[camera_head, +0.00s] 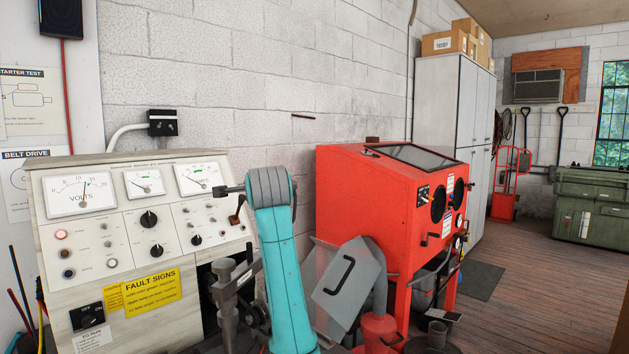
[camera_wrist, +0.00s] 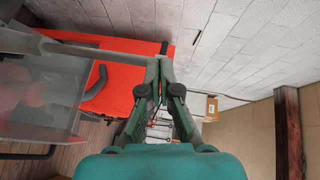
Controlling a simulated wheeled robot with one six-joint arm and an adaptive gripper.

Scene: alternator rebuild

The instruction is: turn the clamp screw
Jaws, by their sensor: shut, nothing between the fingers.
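My gripper (camera_wrist: 159,68) is in the middle of the wrist view, its two dark green fingers together at the tips and nothing seen between them. A grey metal bar (camera_wrist: 88,50) runs from the left to the fingertips in that view; I cannot tell whether it touches them. In the head view, a grey metal clamp-like fixture (camera_head: 224,292) stands upright in front of the test bench, with a slanted bar at its top. My teal arm is just to its right and hides part of it. I cannot make out the clamp screw for certain.
The test bench (camera_head: 145,222), with dials and knobs, stands at left. A clear guard panel (camera_head: 350,285) is right of my arm, before the red blast cabinet (camera_head: 345,190). A grey locker (camera_head: 437,98) stands behind. The wooden floor (camera_head: 535,290) at right is open.

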